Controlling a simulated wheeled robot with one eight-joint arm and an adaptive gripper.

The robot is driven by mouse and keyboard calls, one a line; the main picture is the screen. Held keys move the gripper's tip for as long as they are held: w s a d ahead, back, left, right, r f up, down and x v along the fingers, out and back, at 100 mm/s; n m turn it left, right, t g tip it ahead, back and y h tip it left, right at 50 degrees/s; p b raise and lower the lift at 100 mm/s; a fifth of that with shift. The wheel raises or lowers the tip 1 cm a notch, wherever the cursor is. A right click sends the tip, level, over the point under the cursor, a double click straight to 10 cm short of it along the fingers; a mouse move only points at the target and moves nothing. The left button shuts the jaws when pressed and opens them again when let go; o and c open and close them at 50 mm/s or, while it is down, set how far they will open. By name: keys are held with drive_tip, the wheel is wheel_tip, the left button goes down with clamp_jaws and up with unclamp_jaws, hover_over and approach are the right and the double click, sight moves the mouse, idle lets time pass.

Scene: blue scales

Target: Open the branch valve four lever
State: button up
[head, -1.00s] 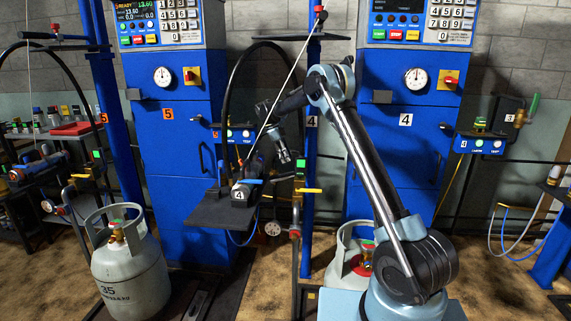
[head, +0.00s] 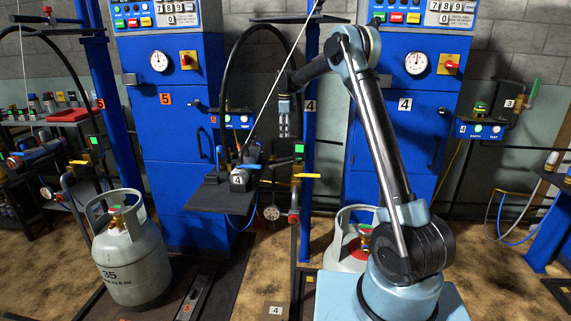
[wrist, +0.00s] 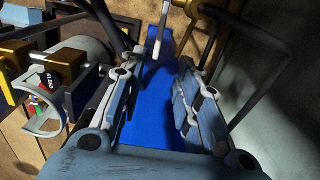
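A yellow lever (head: 307,176) sits level on the station-four pipe post, just below a green-lit box (head: 299,150). I take it for the branch valve four lever, though no label on it is readable. My gripper (head: 284,133) hangs pointing down, above and slightly left of the lever in the head view, apart from it. In the wrist view the fingers (wrist: 155,100) are spread with a gap between them, and nothing is held. A brass-coloured part (wrist: 205,10) shows beyond the fingers at the top; I cannot tell whether it is the lever.
A number 4 fitting on a dark shelf (head: 215,200) stands left of the post, with a curved black hose (head: 226,75) above. A pressure gauge (head: 271,213) is beside the post. Grey gas cylinders (head: 130,265) stand on the left and behind my arm. Blue cabinets (head: 180,130) line the back.

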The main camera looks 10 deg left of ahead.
sight(285, 161)
wheel_tip(285, 161, down, 16)
drive_tip(key=shift+f, duration=0.2)
idle(0.4)
clamp_jaws()
